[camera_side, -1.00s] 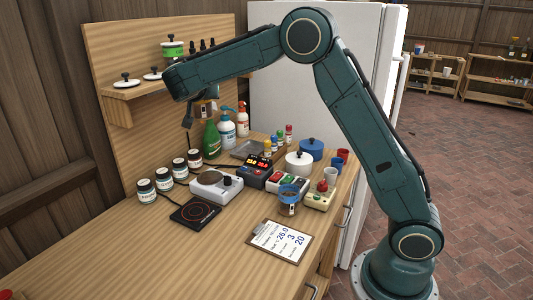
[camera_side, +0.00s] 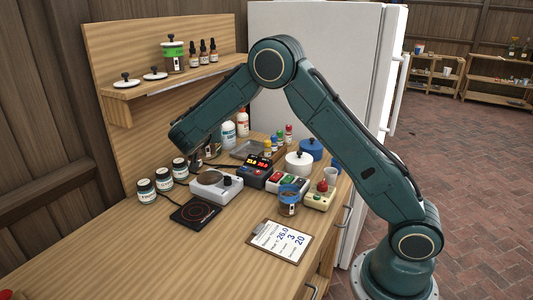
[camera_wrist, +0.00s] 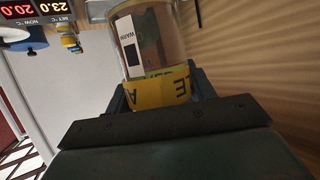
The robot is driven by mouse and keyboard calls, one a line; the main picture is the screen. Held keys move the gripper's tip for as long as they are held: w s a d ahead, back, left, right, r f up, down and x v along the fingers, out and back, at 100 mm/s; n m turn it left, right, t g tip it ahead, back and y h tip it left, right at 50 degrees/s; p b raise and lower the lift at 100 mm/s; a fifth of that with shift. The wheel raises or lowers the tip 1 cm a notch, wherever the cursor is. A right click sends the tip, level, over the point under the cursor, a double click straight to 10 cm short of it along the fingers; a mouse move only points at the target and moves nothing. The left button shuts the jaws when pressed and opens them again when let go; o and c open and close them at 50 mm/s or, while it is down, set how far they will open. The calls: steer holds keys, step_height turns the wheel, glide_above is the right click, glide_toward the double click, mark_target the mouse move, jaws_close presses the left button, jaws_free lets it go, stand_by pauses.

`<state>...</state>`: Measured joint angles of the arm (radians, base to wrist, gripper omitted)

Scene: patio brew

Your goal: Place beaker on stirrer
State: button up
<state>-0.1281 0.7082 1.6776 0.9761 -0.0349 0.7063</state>
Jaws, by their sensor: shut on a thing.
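My gripper (camera_wrist: 160,86) is shut on a clear beaker (camera_wrist: 165,35) with brownish contents, a yellow lettered band and a small label reading WARM, in the wrist view. In the side view my forearm hides most of the gripper, and only a small part of the gripper and beaker shows near its end. They are just behind and above the stirrer (camera_side: 229,192), a white box with a round grey plate and a dark knob. The gap between beaker and plate cannot be judged. The plate looks empty.
A black hot plate (camera_side: 195,213) lies in front of the stirrer. Labelled jars (camera_side: 146,190) stand to its left. A clipboard (camera_side: 280,242) lies in front.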

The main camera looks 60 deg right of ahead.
mark_target(208, 155)
steer(key=shift+f, duration=1.65)
steer(key=shift+f, duration=2.15)
steer(key=shift+f, duration=0.15)
steer(key=o, duration=1.1)
steer(key=shift+r, duration=0.2)
steer(key=v, duration=1.2)
steer(key=shift+f, duration=0.1)
